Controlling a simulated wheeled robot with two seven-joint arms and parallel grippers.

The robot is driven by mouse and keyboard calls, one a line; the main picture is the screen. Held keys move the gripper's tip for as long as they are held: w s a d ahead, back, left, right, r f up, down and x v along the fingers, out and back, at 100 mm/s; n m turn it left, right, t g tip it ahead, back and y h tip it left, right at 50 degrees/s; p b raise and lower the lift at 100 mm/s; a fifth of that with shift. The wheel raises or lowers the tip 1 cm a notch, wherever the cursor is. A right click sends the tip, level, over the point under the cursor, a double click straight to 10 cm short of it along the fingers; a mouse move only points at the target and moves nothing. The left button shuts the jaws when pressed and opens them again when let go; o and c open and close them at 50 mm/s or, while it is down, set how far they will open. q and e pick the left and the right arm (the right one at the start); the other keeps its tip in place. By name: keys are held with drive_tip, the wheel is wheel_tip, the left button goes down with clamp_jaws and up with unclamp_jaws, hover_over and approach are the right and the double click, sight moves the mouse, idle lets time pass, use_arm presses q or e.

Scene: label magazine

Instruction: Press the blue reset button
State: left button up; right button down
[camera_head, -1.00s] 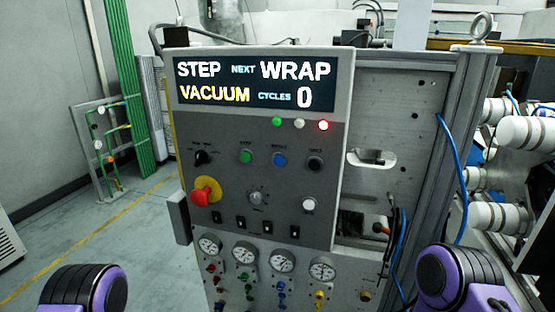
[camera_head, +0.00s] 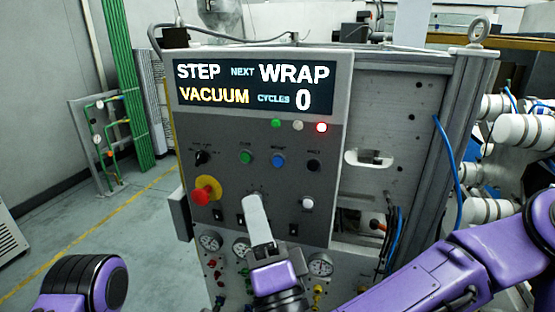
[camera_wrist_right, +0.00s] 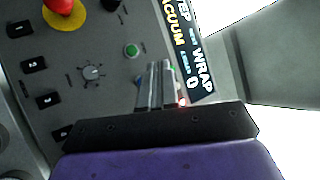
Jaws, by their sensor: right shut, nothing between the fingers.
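The blue reset button (camera_head: 278,160) sits on the grey control panel, between a green button (camera_head: 246,157) and a black one (camera_head: 313,164). My right gripper (camera_head: 253,198) is shut and empty in front of the panel; in the picture its tips are below and left of the blue button. In the right wrist view the closed fingers (camera_wrist_right: 161,68) point up the panel and hide most of the blue button; a sliver of blue shows at their left edge. I cannot tell the gap to the panel. My left gripper is out of view.
A red emergency stop (camera_head: 204,190) on a yellow base juts out left of the gripper. The display (camera_head: 256,86) reads STEP VACUUM, NEXT WRAP, CYCLES 0. A red lamp (camera_head: 321,127) glows below it. Gauges (camera_head: 321,265) and small valves sit low on the panel.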

sight(278, 161)
drive_tip(key=shift+s+d+r+m, duration=0.15)
drive_tip(key=shift+r+m, duration=0.15)
drive_tip(key=shift+r, duration=0.45)
drive_tip(key=w+d+p, duration=0.1)
drive_tip(key=w, duration=0.1)
drive_tip(key=w+p, duration=0.2)
drive_tip(key=w, duration=0.1)
drive_tip(key=w+d+p, duration=0.1)
drive_tip(key=w+p, duration=0.1)
drive_tip(key=w, duration=0.1)
drive_tip(key=shift+w+d+f, duration=0.1)
drive_tip(key=shift+w+d, duration=0.15)
drive_tip(key=shift+d, duration=0.05)
idle(1.4)
drive_tip(key=shift+w+d, duration=0.15)
drive_tip(key=shift+w, duration=0.2)
